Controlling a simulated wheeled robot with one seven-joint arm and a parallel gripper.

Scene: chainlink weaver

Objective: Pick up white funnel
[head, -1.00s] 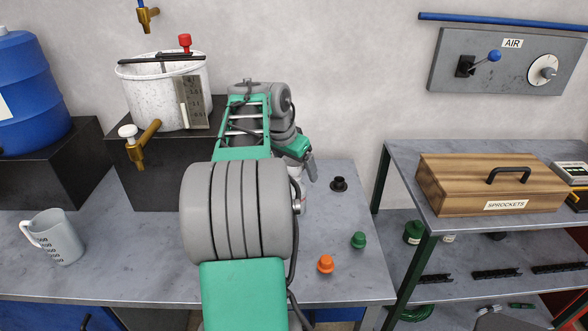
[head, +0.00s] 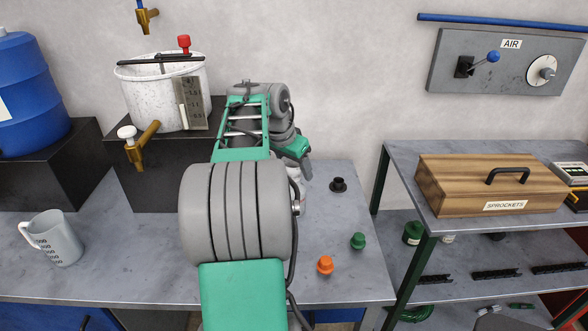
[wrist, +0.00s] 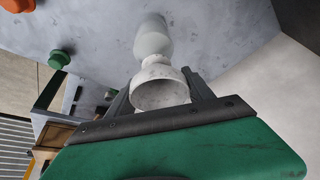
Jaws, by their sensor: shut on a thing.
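The white funnel (wrist: 160,94) shows in the wrist view as a speckled white cup with its wide mouth toward the camera, narrowing away from it. My gripper (wrist: 160,84) is shut on it, with one dark finger at each side. A paler, bottle-like white piece (wrist: 153,38) lies in line beyond the funnel's narrow end; I cannot tell whether they are joined. In the head view my arm hides most of the funnel. Only a bit of white shows below my gripper (head: 303,173), above the right part of the bench.
On the bench (head: 130,270) stand a black piece (head: 338,185), a green cap (head: 358,240), an orange cap (head: 325,264) and a measuring jug (head: 55,238). A white bucket (head: 150,100) stands on a dark block behind. A shelf with a wooden box (head: 490,187) is at right.

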